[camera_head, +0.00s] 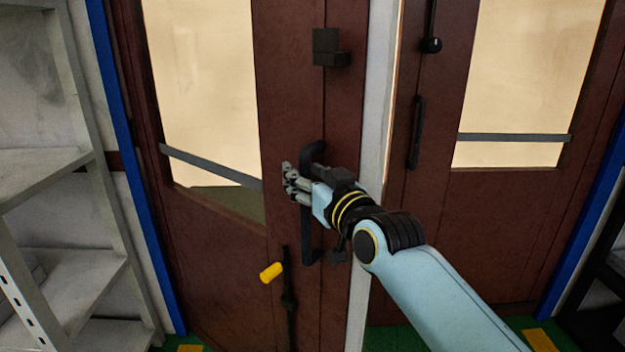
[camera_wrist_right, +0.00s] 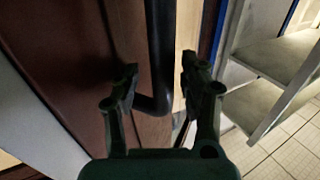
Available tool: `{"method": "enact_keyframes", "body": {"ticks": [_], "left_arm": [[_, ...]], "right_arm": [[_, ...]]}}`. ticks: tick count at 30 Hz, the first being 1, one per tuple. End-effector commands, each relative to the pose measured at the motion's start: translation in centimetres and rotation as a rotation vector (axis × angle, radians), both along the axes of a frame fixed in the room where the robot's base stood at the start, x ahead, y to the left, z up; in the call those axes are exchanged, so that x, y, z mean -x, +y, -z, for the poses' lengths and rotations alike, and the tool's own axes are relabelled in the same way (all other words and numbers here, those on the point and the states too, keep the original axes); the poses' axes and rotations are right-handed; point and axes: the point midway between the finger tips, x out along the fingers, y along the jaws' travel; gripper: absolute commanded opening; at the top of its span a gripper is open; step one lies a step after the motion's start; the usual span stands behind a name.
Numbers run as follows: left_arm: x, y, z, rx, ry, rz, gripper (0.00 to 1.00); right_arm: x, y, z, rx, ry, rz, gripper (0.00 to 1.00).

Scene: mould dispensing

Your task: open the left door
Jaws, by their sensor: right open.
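The left door (camera_head: 295,105) is dark brown with a large pale glass panel and appears angled relative to the right door. Its black vertical handle (camera_head: 306,225) is near its right edge, partly hidden behind my right gripper (camera_head: 291,181). In the right wrist view the black handle (camera_wrist_right: 160,50) runs between the two fingers of my right gripper (camera_wrist_right: 158,72). The fingers are open, one on each side of the bar, with visible space around it. My left gripper is not in view.
The right door (camera_head: 433,200) has its own black handle (camera_head: 417,130). A black latch box (camera_head: 328,48) and a yellow-ended lever (camera_head: 271,272) are on the left door. Grey metal shelving (camera_head: 70,290) stands close on the left, and a dark rack (camera_head: 595,320) at lower right.

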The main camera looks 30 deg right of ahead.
Motion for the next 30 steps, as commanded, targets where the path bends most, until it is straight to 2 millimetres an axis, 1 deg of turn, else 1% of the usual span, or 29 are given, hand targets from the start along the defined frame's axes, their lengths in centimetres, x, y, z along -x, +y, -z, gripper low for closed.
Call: {"method": "enact_keyframes", "body": {"ticks": [2, 5, 12, 15, 18, 22, 30], "left_arm": [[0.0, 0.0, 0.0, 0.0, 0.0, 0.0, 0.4], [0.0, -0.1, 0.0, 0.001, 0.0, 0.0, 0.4], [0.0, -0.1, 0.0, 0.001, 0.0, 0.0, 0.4], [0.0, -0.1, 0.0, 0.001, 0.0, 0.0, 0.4], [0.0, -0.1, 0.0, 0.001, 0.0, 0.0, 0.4], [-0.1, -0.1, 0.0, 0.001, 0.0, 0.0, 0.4], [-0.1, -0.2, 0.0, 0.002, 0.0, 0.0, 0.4]], "right_arm": [[0.6, 0.0, 0.1, 0.0, 0.002, 0.0, 0.44], [2.1, -0.1, 0.2, 0.0, 0.003, 0.0, 0.44], [7.6, -0.3, 0.2, 0.001, 0.005, 0.001, 0.44], [9.5, -0.4, 0.2, 0.002, 0.004, 0.002, 0.44], [10.9, -0.5, 0.2, 0.002, 0.005, 0.002, 0.44], [11.8, -0.5, 0.1, 0.002, 0.003, 0.002, 0.44], [11.9, -0.6, 0.1, 0.001, 0.003, 0.002, 0.44]]}}
